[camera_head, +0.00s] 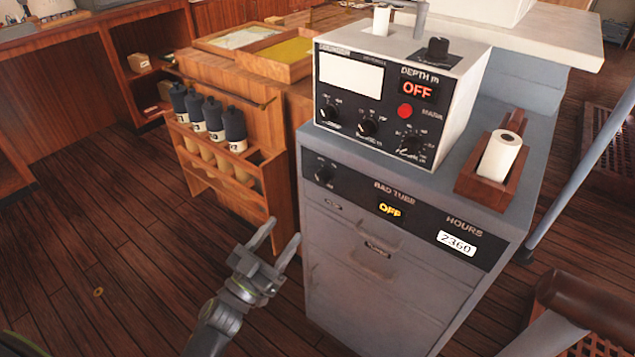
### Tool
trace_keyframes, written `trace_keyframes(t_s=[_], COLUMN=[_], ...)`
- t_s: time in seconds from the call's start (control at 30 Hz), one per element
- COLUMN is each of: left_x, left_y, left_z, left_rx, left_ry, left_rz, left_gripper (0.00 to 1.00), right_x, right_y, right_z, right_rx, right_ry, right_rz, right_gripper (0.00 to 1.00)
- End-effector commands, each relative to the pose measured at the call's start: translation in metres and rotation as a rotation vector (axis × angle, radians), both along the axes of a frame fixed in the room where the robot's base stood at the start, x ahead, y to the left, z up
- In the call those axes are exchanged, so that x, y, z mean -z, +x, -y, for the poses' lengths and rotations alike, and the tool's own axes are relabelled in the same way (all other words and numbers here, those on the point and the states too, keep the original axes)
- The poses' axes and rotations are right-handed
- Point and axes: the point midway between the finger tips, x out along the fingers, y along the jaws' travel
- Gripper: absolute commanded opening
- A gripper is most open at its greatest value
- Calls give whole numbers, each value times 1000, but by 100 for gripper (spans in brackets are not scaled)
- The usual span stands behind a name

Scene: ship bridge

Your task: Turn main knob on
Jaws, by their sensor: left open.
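A white depth instrument (462,112) stands on a grey cabinet (370,268). Its black front panel has a red display reading OFF (417,90), a red button (405,111) and three black knobs: left (329,112), middle (368,127) and right (411,144). Another black knob (324,175) is on the cabinet's upper panel, left of a yellow OFF display (390,209). I cannot read which knob is the main one. My left gripper (284,230) is open and empty, left of the cabinet and below the knobs. My right gripper is out of view.
A wooden rack (222,180) with several dark-capped bottles stands left of the cabinet. A wooden holder (481,185) with a white roll (499,155) lies on the cabinet top at right. A grey rail (585,165) slants at far right. The floor at left is clear.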

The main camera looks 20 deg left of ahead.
Motion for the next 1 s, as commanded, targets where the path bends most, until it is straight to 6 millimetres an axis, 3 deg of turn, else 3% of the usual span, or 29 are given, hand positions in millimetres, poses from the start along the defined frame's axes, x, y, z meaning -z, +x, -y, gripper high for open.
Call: trace_keyframes(t_s=[0.3,0.53,0.73,1.0], left_x=[-30,-45,-51,-53], left_y=[63,101,118,121], left_z=[23,36,42,44], left_rx=[-1,-1,-3,-3], left_ry=[-2,-2,-2,-2], left_rz=[1,0,-3,-3], left_gripper=[54,54,54,54], right_x=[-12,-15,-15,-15], right_y=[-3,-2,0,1], right_z=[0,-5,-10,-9], right_rx=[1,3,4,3], right_ry=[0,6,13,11], right_rz=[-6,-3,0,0], right_gripper=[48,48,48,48])
